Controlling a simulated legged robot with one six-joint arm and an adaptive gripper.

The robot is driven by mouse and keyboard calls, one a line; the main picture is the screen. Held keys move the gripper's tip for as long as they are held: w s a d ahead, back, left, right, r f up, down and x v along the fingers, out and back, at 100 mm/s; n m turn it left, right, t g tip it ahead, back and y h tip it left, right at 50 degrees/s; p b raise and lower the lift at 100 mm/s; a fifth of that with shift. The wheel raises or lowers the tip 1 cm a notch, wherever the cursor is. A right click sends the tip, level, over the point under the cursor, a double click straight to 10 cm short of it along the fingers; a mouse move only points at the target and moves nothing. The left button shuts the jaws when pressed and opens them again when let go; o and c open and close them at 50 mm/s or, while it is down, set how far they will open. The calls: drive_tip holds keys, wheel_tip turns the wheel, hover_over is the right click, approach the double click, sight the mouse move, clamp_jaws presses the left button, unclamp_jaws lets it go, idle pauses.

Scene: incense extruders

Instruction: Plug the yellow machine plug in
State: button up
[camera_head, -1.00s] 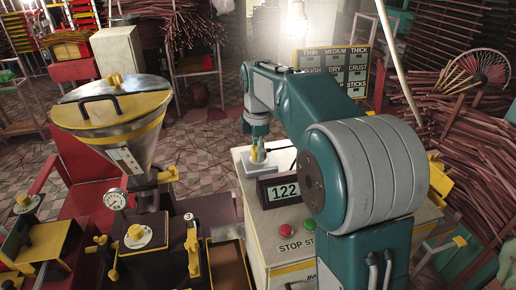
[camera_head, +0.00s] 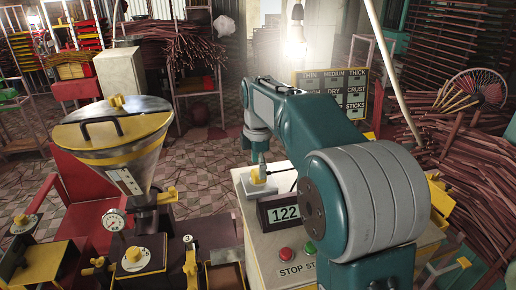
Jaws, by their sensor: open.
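The yellow plug (camera_head: 259,173) is small and stands upright at the white socket block (camera_head: 258,188) on the cream control box (camera_head: 257,233). A thin dark cable seems to run right from it. I cannot tell whether its pins are in the socket. My gripper (camera_head: 258,152) points down just above the plug, at the end of my teal arm. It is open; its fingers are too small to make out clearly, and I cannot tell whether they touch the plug.
The box carries a display reading 122 (camera_head: 285,213), a red button (camera_head: 285,254) and a green button (camera_head: 309,248). An extruder with a steel funnel (camera_head: 118,150) stands to the left. Incense bundles (camera_head: 450,165) lie at the right. Patterned floor shows behind.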

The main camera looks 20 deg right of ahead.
wheel_tip(320, 180, up, 10)
idle(0.3)
drive_tip(key=shift+f, duration=0.1)
